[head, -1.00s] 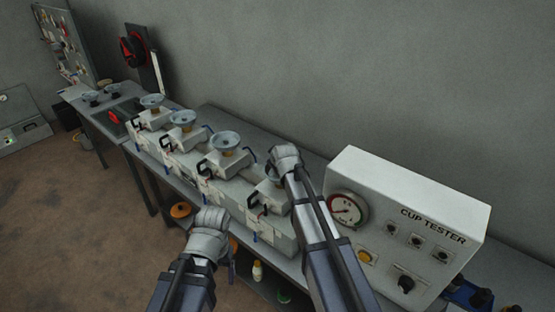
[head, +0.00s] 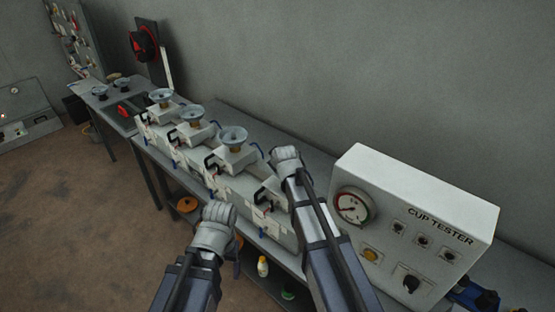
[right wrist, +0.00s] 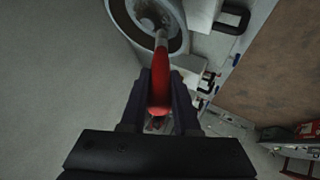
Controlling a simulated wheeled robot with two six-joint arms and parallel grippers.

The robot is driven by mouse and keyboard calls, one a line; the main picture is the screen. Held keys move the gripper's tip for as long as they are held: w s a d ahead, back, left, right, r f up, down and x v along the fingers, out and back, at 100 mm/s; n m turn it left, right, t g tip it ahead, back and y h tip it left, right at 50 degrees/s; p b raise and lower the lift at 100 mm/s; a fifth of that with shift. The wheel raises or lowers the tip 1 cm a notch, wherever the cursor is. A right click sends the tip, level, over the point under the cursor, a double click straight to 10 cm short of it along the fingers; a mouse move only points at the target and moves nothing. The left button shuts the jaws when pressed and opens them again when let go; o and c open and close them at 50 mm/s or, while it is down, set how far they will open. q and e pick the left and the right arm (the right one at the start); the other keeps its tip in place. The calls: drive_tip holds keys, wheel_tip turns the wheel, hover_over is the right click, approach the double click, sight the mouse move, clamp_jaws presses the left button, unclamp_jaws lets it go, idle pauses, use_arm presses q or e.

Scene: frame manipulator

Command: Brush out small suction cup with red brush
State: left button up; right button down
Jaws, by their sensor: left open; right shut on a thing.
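My right gripper (right wrist: 161,105) is shut on the red brush (right wrist: 159,92), which shows in the right wrist view. The brush's metal neck reaches up to a round grey suction cup (right wrist: 175,40), with its tip over the cup's middle; I cannot tell whether it touches. In the head view my right gripper (head: 286,155) is at the near end of the row of cup stands, and its arm hides the cup there. Three other cups show: near (head: 232,135), middle (head: 191,113) and far (head: 161,96). My left gripper (head: 218,213) is open and empty, left of the stands.
The cup tester box (head: 420,205) with its gauge stands close to the right of my right arm. The stands sit on a long grey bench (head: 262,119) against the wall. A lower shelf holds a small bottle (head: 262,266). Open floor lies to the left.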

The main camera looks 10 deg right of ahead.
drive_tip(key=shift+s+a, duration=0.1)
drive_tip(key=shift+s, duration=0.75)
drive_tip(key=shift+s, duration=0.1)
drive_tip(key=shift+s+d+f, duration=0.1)
drive_tip(key=shift+s+d, duration=0.3)
drive_tip(key=shift+s, duration=0.3)
drive_tip(key=shift+s+d, duration=0.1)
drive_tip(key=shift+s+d, duration=0.4)
drive_tip(key=shift+d, duration=0.25)
drive_tip(key=shift+d, duration=0.1)
